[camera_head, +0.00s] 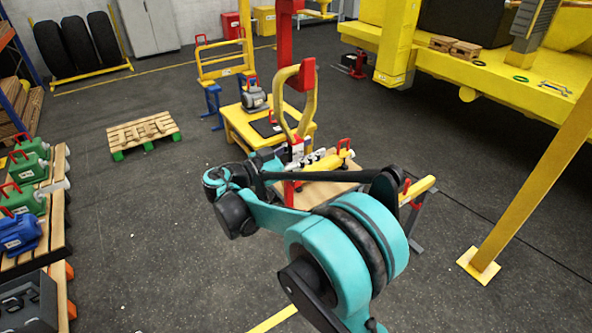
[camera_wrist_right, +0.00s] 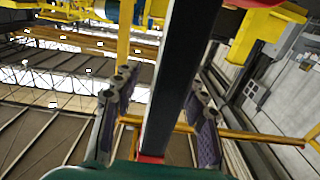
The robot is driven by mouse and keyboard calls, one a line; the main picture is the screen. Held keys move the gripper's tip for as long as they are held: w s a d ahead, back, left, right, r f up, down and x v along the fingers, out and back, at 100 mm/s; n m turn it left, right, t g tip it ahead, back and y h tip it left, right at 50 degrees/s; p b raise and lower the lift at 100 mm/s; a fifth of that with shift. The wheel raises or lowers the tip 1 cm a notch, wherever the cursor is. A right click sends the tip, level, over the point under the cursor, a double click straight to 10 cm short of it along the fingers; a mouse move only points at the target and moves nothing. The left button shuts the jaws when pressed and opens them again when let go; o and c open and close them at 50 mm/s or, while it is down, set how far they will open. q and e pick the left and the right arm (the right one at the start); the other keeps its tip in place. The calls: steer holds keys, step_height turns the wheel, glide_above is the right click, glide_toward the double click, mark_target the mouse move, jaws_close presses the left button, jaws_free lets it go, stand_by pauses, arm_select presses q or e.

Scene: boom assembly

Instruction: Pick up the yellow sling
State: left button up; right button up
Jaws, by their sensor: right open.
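The yellow sling (camera_head: 311,103) is a long loop that hangs upright by the red post (camera_head: 285,50), with a red piece at its upper end. My right gripper (camera_head: 294,150) is near the lower end of the loop, partly hidden by my own arm and clutter. In the right wrist view my right gripper (camera_wrist_right: 160,110) points upward, its two fingers well apart. A dark upright bar passes between the fingers in that picture; I cannot tell whether it touches them. I cannot pick out the sling surely there. My left gripper is not in view.
A yellow table (camera_head: 243,127) with a grey device (camera_head: 254,98) stands behind the sling. A yellow part (camera_head: 325,163) lies close to the gripper. A yellow machine (camera_head: 475,72) is at right, a pallet (camera_head: 143,131) at left. The left floor is mostly clear.

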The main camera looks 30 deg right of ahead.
steer(key=shift+a, duration=0.1)
jaws_close()
stand_by(0.4)
